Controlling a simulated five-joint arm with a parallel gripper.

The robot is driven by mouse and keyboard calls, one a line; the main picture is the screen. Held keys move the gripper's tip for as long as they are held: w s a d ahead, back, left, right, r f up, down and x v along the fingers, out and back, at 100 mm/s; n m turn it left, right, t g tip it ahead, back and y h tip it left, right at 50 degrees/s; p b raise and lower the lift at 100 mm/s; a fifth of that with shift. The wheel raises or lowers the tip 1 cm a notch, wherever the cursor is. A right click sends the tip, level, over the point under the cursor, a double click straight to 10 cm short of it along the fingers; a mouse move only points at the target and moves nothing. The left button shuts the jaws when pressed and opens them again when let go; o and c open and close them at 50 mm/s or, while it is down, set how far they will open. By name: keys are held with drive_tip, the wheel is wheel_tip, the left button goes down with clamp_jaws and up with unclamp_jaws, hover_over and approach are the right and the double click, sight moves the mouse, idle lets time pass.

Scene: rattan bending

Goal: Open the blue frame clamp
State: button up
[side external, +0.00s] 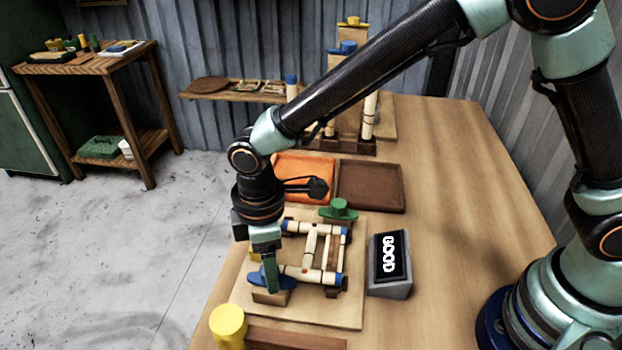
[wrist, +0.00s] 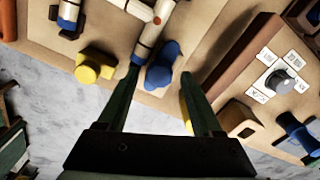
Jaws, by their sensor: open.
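The blue frame clamp (side external: 286,282) is at the front corner of the rattan frame (side external: 311,245), on a small wooden block. In the wrist view the blue clamp (wrist: 164,62) has a rounded knob-like handle beside a pale rod end. My gripper (side external: 271,284) points down at the clamp. In the wrist view its fingers (wrist: 160,77) are apart, with the blue handle between and just beyond the tips. I cannot tell whether the fingers touch it. A green clamp (side external: 339,209) and a yellow clamp (wrist: 95,67) are at other places on the frame board.
A grey box with a GOOD display (side external: 390,257) stands right of the frame. A yellow cylinder (side external: 228,325) is at the front. Orange (side external: 303,167) and brown (side external: 370,186) trays lie behind.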

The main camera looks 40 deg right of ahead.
wheel_tip(320, 180, up, 12)
idle(0.5)
drive_tip(key=d+r+m+t+y, duration=0.1)
drive_tip(key=d+r+m, duration=0.2)
drive_tip(key=d, duration=0.5)
drive_tip(key=d+r+m+t, duration=0.1)
drive_tip(key=d+r+m, duration=0.2)
drive_tip(key=d, duration=0.4)
drive_tip(key=s+d+m+t+h, duration=0.1)
drive_tip(key=s+d+m+t, duration=0.2)
drive_tip(key=d+m, duration=0.4)
drive_tip(key=s+d, duration=0.1)
drive_tip(key=d, duration=0.5)
drive_tip(key=shift+s+d+m+t, duration=0.3)
drive_tip(key=shift+s, duration=0.05)
